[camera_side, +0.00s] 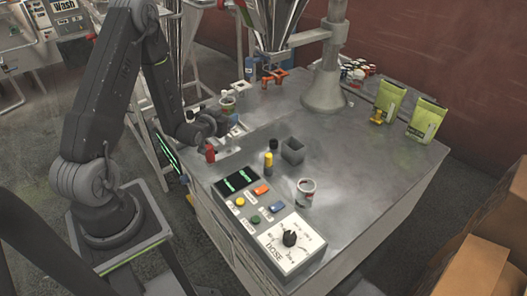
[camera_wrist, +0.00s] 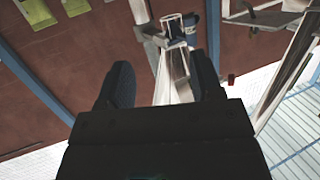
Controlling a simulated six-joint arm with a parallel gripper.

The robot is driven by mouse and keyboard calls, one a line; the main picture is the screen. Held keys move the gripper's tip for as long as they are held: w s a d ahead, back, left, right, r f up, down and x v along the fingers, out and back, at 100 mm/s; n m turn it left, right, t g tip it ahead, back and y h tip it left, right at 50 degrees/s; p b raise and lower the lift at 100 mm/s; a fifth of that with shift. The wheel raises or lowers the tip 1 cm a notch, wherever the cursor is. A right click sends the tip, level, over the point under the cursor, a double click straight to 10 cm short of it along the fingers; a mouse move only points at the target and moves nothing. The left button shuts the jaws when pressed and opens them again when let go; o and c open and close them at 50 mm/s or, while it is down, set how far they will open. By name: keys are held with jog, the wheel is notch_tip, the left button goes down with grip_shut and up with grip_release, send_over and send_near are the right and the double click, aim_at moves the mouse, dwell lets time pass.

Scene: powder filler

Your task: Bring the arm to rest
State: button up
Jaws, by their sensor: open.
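My gripper (camera_wrist: 162,78) is open, its two dark fingers spread with nothing held between them in the wrist view. In the side view my arm bends over and down, and its dark wrist end (camera_side: 208,122) hangs over the left edge of the machine's worktop (camera_side: 345,150). A labelled cup (camera_side: 228,104) stands close behind the wrist end; I cannot tell whether they touch. The exact pose of the fingertips is hard to make out in the side view.
A second cup (camera_side: 306,192) stands near the control panel with the dose dial (camera_side: 290,239). A grey open box (camera_side: 293,151) and a yellow-and-black marker (camera_side: 269,162) are mid-table. Green pouches (camera_side: 427,119) stand at right. A metal column (camera_side: 325,85) rises behind.

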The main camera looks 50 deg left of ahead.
jog(key=d+r+m+g+h, duration=0.2)
jog(key=d+r+g+h, duration=0.15)
jog(key=d+r, duration=1.05)
jog(key=s+d+r+m+g+h, duration=0.1)
jog(key=s+d+r, duration=0.3)
jog(key=s, duration=0.6)
jog(key=s+d+r+m+g+h, duration=0.1)
jog(key=s+d+r+g+h, duration=0.1)
jog(key=s+d+r, duration=0.3)
jog(key=s+d+g, duration=0.1)
jog(key=s+d, duration=0.1)
jog(key=s, duration=0.2)
jog(key=shift+s+d+m, duration=0.3)
jog(key=shift+s, duration=0.1)
